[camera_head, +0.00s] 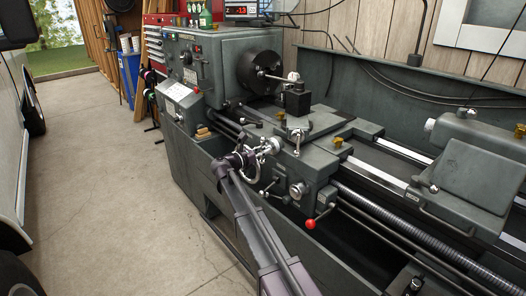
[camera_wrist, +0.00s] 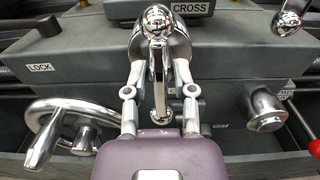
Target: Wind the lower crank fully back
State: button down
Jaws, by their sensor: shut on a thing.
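A chrome crank (camera_wrist: 157,22) with a ball end sits in front of the CROSS label in the wrist view. Its bar hangs down between my fingers. My gripper (camera_wrist: 160,75) is shut on this crank, with a finger on each side; the exact contact is partly hidden. In the head view my gripper (camera_head: 252,156) reaches the same chrome crank (camera_head: 270,145) on the front of the lathe carriage. Another crank (camera_wrist: 291,18) shows higher at the upper right of the wrist view.
A chrome handwheel (camera_wrist: 45,140) with a handle is close at left of my gripper. A chrome knob (camera_wrist: 265,108) and a red-ended lever (camera_head: 311,224) are at right. The chuck (camera_head: 258,70) stands behind. The floor (camera_head: 110,170) at left is clear.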

jog(key=c, duration=0.7)
grip_release()
jog(key=v, duration=1.2)
jog(key=shift+s, duration=0.1)
